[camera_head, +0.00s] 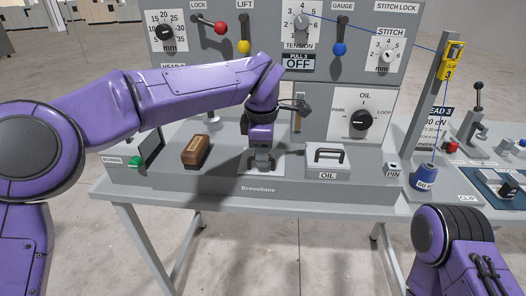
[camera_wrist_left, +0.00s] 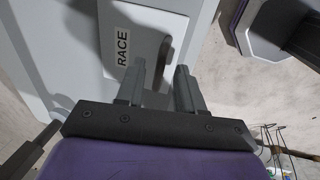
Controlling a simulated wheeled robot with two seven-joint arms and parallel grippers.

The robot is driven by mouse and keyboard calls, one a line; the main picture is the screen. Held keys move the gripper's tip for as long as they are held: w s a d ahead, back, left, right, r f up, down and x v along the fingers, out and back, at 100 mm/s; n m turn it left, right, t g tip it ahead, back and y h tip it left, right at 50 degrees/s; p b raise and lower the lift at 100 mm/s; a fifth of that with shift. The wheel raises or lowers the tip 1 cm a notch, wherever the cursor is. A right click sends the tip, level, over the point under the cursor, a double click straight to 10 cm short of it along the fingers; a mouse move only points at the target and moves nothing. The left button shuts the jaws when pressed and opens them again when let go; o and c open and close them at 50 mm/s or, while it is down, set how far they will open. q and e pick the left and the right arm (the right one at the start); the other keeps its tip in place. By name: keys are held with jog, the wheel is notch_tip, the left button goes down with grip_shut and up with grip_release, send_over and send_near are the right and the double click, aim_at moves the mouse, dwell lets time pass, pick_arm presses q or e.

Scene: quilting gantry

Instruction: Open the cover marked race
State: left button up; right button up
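The cover marked RACE shows in the left wrist view as a pale panel (camera_wrist_left: 147,20) with a white RACE label (camera_wrist_left: 122,48). A dark curved handle (camera_wrist_left: 165,50) stands on it. My left gripper (camera_wrist_left: 164,88) has its two fingers apart, with the handle close to the fingertips. I cannot tell whether they touch it. In the head view my left gripper (camera_head: 262,160) points down over the front deck of the machine and hides most of this cover. The cover looks closed. My right gripper's fingers do not show, only the right arm at the lower right.
A similar cover marked OIL (camera_head: 327,174) with a handle sits just right of my left gripper. A brown block (camera_head: 196,152) lies to the left on the deck. The dial panel (camera_head: 362,112) rises close behind. A blue spool (camera_head: 424,176) stands further right.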

pick_arm(q)
grip_shut()
dwell(1.4)
